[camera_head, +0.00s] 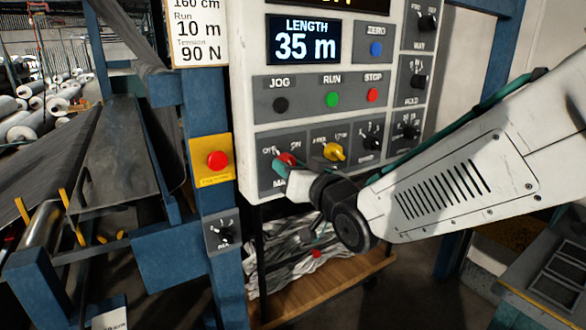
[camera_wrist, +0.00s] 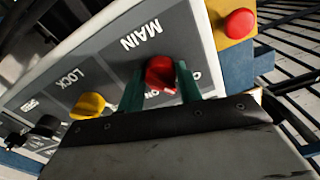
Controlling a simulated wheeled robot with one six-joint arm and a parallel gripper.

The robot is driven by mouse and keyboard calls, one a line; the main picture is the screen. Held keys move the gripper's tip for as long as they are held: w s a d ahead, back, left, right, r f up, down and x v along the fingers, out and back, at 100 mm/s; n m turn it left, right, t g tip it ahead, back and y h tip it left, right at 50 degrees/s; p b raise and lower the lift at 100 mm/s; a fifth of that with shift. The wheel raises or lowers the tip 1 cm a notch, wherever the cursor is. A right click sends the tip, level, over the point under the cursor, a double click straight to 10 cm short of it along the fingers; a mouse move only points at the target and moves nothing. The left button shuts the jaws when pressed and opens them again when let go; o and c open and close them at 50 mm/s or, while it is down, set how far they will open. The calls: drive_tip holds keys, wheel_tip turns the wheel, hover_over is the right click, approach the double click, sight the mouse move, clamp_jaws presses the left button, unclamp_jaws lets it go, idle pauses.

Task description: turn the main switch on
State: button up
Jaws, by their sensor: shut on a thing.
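The main switch is a red rotary knob (camera_wrist: 161,74) on the lower left of the white control panel (camera_head: 245,110), with OFF and ON marks beside it. It also shows in the head view (camera_head: 287,159), partly hidden by my gripper. My gripper (camera_wrist: 160,82) has a green finger on each side of the red knob and is shut on it. In the head view my gripper (camera_head: 283,165) reaches the panel from the right. In the wrist view the panel is upside down, and the fingers partly cover the ON and OFF lettering, so the knob's exact setting is hard to tell.
A yellow lock knob (camera_head: 334,151) sits just right of the red one. A red emergency button (camera_head: 217,160) on a yellow plate is to the left. JOG, RUN and STOP buttons (camera_head: 332,99) are above. A wooden shelf with grey material (camera_head: 310,265) lies below.

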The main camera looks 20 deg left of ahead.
drive_tip(key=shift+s+m, duration=0.1)
drive_tip(key=shift+m, duration=7.4)
drive_tip(key=o, duration=1)
drive_tip(key=shift+r, duration=0.1)
